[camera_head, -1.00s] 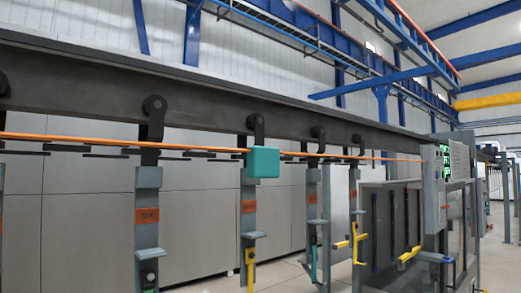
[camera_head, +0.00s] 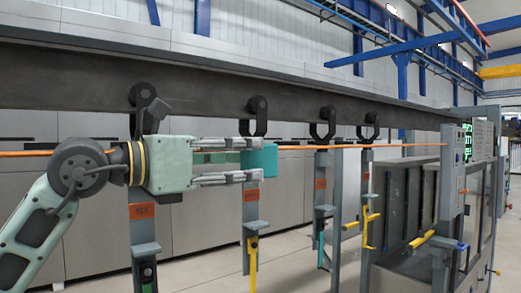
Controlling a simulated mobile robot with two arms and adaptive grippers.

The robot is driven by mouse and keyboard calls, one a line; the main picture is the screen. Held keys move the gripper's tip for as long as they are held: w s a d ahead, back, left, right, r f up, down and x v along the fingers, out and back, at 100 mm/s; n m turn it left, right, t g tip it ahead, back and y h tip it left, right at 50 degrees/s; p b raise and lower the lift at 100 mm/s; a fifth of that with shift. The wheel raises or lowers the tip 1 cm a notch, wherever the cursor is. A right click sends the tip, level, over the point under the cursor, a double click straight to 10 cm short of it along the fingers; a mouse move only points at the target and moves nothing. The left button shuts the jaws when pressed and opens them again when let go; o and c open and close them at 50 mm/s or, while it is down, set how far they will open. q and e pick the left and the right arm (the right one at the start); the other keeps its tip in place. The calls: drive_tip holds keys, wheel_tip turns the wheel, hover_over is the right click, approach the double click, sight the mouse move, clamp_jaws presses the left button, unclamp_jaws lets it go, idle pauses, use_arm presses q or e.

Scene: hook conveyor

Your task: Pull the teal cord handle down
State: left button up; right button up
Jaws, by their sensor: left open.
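The teal cord handle (camera_head: 263,160) is a small block on the orange cord (camera_head: 350,147), which runs level below the dark overhead rail. My left gripper (camera_head: 243,160) comes in from the left with its two grey fingers spread, one above the other. The fingertips are at the left side of the handle, with a gap between them. I cannot tell whether they touch it. The cord behind the gripper is partly hidden. My right gripper does not show.
The dark rail (camera_head: 300,110) crosses above with black hooks and grey hangers below it. Hangers with orange labels (camera_head: 251,195) stand close behind the gripper. A grey machine cabinet (camera_head: 452,170) with yellow handles stands at the right. Floor is clear in front.

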sight(260, 157)
use_arm(q)
drive_tip(key=p+x, duration=0.2)
drive_tip(key=x, duration=0.3)
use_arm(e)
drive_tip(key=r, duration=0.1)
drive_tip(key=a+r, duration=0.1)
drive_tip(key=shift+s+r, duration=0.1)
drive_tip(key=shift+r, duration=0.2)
use_arm(q)
drive_tip(key=shift+s+a, duration=0.1)
drive_tip(key=shift+a, duration=0.05)
drive_tip(key=shift+c, duration=0.2)
drive_tip(key=shift+c, duration=1)
clamp_jaws()
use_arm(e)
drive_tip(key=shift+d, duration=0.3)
